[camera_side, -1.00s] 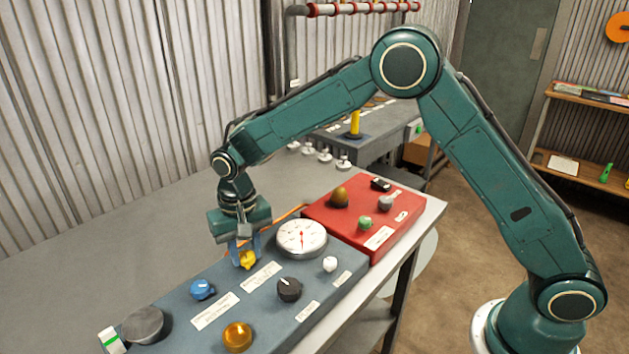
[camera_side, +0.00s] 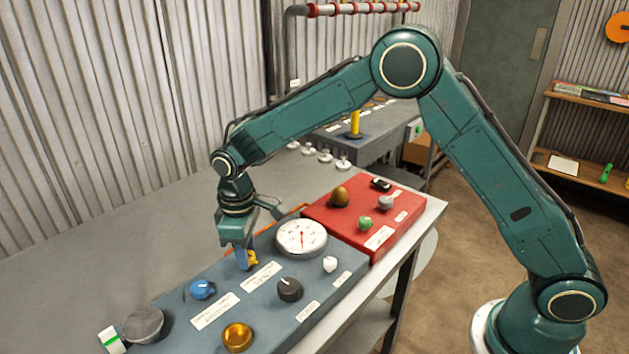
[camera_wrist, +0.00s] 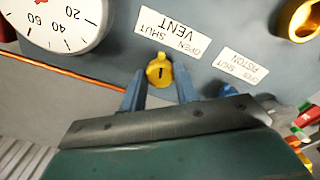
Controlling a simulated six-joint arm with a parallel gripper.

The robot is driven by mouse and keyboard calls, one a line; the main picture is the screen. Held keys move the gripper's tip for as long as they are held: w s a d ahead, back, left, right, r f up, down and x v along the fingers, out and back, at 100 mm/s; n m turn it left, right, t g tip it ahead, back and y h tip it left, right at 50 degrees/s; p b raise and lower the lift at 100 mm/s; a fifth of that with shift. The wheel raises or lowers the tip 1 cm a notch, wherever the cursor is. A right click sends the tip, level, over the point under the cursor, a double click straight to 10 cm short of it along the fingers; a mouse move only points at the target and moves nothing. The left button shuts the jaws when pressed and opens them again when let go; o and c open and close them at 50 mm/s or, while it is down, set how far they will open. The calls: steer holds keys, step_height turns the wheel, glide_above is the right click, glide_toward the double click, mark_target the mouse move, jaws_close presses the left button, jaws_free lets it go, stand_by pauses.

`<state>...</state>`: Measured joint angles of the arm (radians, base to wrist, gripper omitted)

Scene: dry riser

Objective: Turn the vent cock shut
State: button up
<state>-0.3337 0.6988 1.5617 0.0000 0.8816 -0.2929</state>
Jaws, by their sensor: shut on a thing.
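The vent cock is a small yellow knob (camera_wrist: 159,72) with a dark mark on its face, beside a white label (camera_wrist: 172,35) reading VENT, OPEN and SHUT, upside down in the wrist view. It also shows in the side view (camera_side: 252,258), partly hidden by a finger. My gripper (camera_wrist: 160,80) is shut on it, with one blue finger on each side. In the side view, my gripper (camera_side: 245,262) points down at the blue-grey panel (camera_side: 265,315) and is turned nearly edge-on. I cannot tell exactly which word the dark mark points to.
A round gauge (camera_side: 302,237) stands close to my gripper. A blue knob (camera_side: 203,289), black knob (camera_side: 289,289), white knob (camera_side: 330,264) and amber lamp (camera_side: 237,338) share the panel. A red box (camera_side: 340,220) with several controls lies behind. The grey bench (camera_side: 110,250) at left is mostly clear.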

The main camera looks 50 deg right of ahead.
steer(key=n, duration=0.5)
steer(key=shift+n, duration=0.3)
stand_by(0.4)
steer(key=o, duration=1)
steer(key=shift+c, duration=0.2)
steer(key=shift+r, duration=0.1)
step_height(320, 180, up, 14)
